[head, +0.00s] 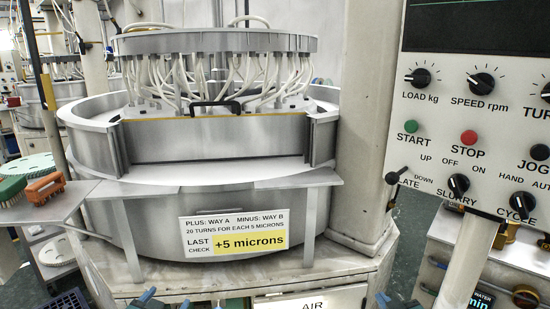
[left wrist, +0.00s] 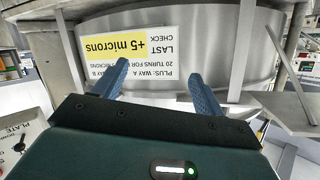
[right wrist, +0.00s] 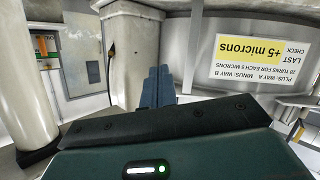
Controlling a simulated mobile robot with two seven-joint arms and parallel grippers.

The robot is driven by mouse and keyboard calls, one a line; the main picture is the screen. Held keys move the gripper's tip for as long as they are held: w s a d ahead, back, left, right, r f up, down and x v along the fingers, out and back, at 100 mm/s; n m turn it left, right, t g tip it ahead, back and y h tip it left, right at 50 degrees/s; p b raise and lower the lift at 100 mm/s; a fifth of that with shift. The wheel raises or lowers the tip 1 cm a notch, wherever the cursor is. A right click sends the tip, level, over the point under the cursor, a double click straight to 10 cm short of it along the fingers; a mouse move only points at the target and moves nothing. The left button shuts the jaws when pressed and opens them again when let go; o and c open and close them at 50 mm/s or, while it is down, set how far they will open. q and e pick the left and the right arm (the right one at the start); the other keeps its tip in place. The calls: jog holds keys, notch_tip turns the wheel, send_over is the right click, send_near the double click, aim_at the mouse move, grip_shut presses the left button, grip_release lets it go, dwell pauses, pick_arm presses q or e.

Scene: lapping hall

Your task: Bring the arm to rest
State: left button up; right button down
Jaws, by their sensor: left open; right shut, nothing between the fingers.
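My left gripper (head: 165,302) shows only by its blue fingertips at the bottom edge of the head view. In the left wrist view (left wrist: 158,72) its two fingers stand apart with nothing between them, in front of the machine's round wall. My right gripper (head: 384,301) just shows at the bottom edge of the head view, right of the middle. In the right wrist view (right wrist: 159,72) its fingers are together and empty. Most of both arms is hidden below the head view.
A big round lapping machine (head: 160,218) with a "+5 microns" sign (head: 232,237) stands ahead. A control panel (head: 440,120) with knobs is at the right, beside a pillar (head: 362,120). Green and orange brushes (head: 45,188) lie on a shelf at the left.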

pick_arm(q)
jog(key=s+d+f+g+h, duration=0.1)
jog(key=s+d+f, duration=0.2)
jog(key=s, duration=0.6)
jog(key=s+d+f+g, duration=0.1)
jog(key=s+d+f, duration=0.2)
jog(key=s, duration=0.6)
jog(key=s+d+f+g+h, duration=0.1)
jog(key=s+d+f+g, duration=0.1)
jog(key=s+d, duration=0.3)
jog(key=s+f, duration=0.1)
jog(key=s, duration=0.3)
jog(key=shift+d+f+n+h, duration=0.3)
jog(key=shift+n, duration=0.1)
pick_arm(e)
jog(key=s+a+f+g+y, duration=0.1)
jog(key=s+a+f, duration=0.2)
jog(key=s, duration=0.6)
jog(key=s+a+f+g, duration=0.1)
jog(key=s+a+f, duration=0.2)
jog(key=s, duration=0.6)
jog(key=s+a+f+g+y, duration=0.1)
jog(key=s+a+f+g, duration=0.1)
jog(key=s+a, duration=0.3)
jog(key=s+f, duration=0.1)
jog(key=s, duration=0.3)
jog(key=shift+a+f+m+y, duration=0.3)
jog(key=shift+m, duration=0.1)
